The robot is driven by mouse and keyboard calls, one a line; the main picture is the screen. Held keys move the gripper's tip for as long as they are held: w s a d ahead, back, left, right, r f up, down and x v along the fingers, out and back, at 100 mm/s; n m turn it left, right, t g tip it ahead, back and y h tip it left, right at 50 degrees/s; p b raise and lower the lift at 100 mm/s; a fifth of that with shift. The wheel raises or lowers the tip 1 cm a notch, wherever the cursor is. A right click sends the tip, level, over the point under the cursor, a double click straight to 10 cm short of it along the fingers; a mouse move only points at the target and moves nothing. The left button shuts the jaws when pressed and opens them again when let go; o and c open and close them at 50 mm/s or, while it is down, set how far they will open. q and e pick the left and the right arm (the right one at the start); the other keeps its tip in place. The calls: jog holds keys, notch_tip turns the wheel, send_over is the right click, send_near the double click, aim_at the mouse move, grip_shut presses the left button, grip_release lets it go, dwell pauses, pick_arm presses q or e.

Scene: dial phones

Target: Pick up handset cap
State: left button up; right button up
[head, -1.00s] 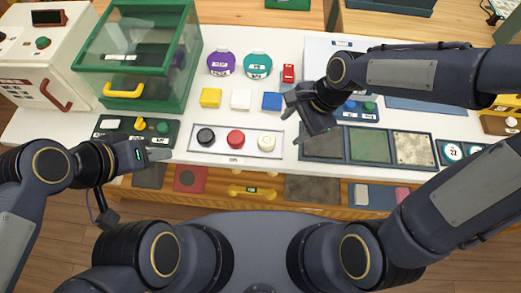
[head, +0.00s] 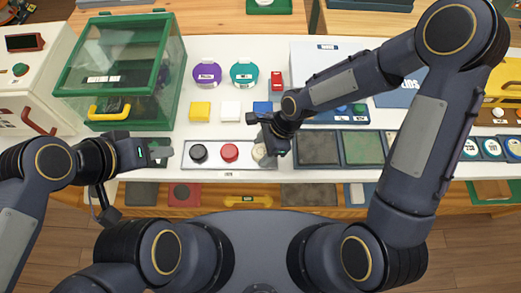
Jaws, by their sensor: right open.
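Three round caps sit in a row on a pale tray (head: 205,170): a black cap (head: 199,153), a red cap (head: 229,153) and a white cap (head: 259,154). I cannot read which one is labelled handset. My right gripper (head: 267,150) is open at the right end of the tray, over or beside the white cap, and partly hides it. I cannot tell if it touches. My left gripper (head: 160,152) is left of the tray, over the dark button panel; its jaw opening is unclear.
Behind the tray are yellow (head: 200,110), white (head: 230,109) and blue (head: 262,108) blocks. A green-framed glass box (head: 122,70) stands at the left. Dark square pads (head: 317,148) lie to the right. Purple (head: 207,73) and teal (head: 244,73) discs are further back.

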jog(key=c, duration=0.6)
